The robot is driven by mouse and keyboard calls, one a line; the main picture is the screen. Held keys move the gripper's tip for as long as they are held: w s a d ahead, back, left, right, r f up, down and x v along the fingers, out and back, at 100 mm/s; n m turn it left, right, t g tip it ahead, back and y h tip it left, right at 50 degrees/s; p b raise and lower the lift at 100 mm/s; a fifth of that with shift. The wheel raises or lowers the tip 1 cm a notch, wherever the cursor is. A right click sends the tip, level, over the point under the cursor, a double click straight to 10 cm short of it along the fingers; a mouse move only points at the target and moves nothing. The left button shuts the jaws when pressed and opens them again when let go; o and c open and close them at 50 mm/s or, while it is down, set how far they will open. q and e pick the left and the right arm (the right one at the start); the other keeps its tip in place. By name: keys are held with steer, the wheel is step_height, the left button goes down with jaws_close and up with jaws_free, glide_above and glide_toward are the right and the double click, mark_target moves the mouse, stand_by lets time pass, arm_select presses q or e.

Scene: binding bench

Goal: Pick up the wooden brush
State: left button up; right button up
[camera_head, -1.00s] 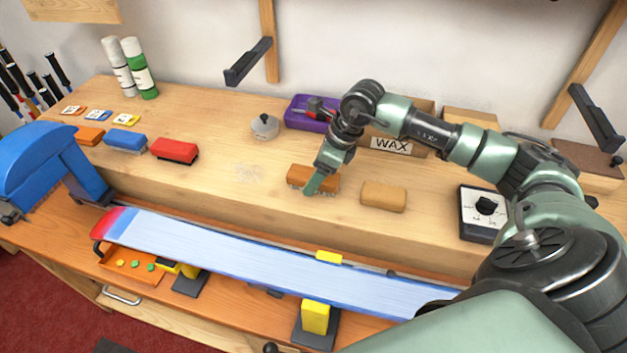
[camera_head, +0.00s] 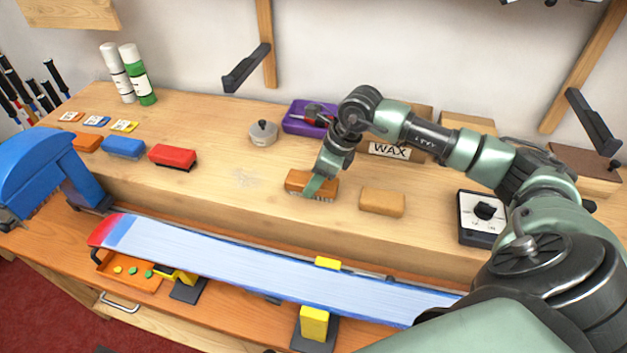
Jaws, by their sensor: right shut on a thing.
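The wooden brush (camera_head: 298,180) is a small brown block with bristles below. It is on or just above the raised wooden shelf of the bench, in the middle of the view. My right gripper (camera_head: 316,188) comes down on it from above and is shut on it, with one green finger showing across its near side. The other finger is hidden. Whether the brush is clear of the shelf is hard to tell. My left gripper is not in view.
A tan block (camera_head: 382,201) lies just right of the brush. A purple tray (camera_head: 298,122) and a WAX box (camera_head: 397,151) stand behind. A red brush (camera_head: 172,156) and a blue brush (camera_head: 123,147) lie left. A ski (camera_head: 230,262) lies clamped in front.

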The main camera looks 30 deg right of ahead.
steer(key=shift+r, duration=0.25)
steer(key=shift+w+r, duration=0.1)
steer(key=shift+r, duration=0.1)
step_height(320, 180, up, 20)
steer(key=b, duration=0.2)
steer(key=shift+f+b, duration=0.2)
steer(key=shift+b, duration=0.15)
